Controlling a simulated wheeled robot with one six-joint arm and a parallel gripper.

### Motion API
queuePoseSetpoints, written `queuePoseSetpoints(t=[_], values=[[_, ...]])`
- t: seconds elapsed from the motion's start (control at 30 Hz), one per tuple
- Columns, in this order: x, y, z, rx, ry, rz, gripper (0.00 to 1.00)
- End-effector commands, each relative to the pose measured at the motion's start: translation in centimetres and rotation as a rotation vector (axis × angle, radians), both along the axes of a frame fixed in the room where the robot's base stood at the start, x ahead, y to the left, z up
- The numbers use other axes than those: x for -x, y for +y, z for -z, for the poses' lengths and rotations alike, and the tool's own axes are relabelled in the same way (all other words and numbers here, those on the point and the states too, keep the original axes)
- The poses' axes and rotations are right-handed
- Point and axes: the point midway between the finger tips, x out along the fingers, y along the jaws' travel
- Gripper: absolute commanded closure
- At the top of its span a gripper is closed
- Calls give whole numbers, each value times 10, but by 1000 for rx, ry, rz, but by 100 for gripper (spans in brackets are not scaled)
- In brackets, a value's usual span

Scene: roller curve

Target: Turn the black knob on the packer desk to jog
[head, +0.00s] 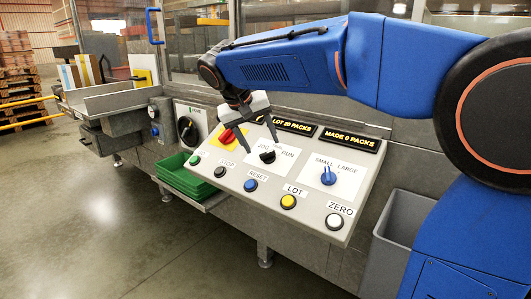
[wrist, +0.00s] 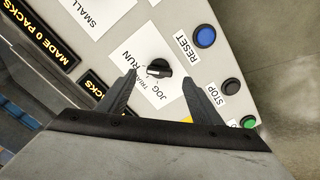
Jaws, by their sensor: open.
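The black knob (head: 267,157) sits on a white card on the sloping packer desk (head: 226,181), between the words JOG and RUN. In the wrist view the knob (wrist: 159,68) has a pale mark that seems to point toward the small middle label, between JOG and RUN; the mark is small. My gripper (head: 259,146) is open and empty, above the desk by the knob. In the wrist view my gripper's fingertips (wrist: 160,77) lie on either side of the knob, apart from it. The gap in height cannot be told.
Near the knob are a red control (head: 227,136), a blue SMALL/LARGE knob (head: 328,176), and a row of push buttons including the blue RESET (head: 251,185) and yellow LOT (head: 288,202). Black display signs (head: 350,140) run behind. A grey bin (head: 400,232) stands at right.

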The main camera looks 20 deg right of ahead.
Motion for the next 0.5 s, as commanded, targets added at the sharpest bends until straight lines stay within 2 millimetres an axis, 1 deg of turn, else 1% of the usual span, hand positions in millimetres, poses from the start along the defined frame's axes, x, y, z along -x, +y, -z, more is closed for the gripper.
queuePoseSetpoints(t=[0.03,0.2,0.33,0.5], values=[[-2,-5,9,1,3,2,41],[-10,-15,31,1,2,1,41],[-14,-20,42,1,1,1,41],[-17,-23,49,0,0,0,41]])
